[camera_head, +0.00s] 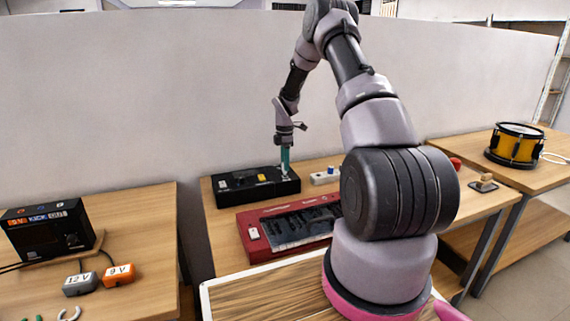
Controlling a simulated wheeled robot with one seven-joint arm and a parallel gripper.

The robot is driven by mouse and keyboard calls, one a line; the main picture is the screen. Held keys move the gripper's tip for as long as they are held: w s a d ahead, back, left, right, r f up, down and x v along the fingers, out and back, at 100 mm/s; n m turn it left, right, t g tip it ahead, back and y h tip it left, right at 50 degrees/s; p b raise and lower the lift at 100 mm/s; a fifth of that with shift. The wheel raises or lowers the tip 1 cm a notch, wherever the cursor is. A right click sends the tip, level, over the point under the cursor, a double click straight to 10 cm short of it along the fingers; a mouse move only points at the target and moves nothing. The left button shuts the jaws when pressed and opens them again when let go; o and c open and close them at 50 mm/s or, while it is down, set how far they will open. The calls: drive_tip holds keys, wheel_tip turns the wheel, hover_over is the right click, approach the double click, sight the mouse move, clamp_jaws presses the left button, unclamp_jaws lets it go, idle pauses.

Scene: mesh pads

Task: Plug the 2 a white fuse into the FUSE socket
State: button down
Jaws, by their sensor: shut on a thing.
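My gripper (286,168) points down with teal fingers over the right end of a black box (257,191). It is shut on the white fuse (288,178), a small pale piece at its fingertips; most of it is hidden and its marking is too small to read. I cannot tell whether the fuse is seated in the box or just above it. A yellow piece (262,178) and another pale piece (223,189) are on the same box. The FUSE socket cannot be made out by its label.
A red device (243,241) with a dark panel lies in front of the black box. A small white block with a blue top (325,176) is to its right. A black display unit (45,238) and tagged blocks are on the left table. A yellow drum (515,146) is far right.

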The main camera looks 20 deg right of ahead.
drive_tip(key=shift+f, duration=1.2)
idle(0.5)
drive_tip(key=shift+f, duration=0.25)
drive_tip(key=c, duration=0.5)
unclamp_jaws()
wheel_tip(320, 180, up, 11)
drive_tip(key=shift+f, duration=0.1)
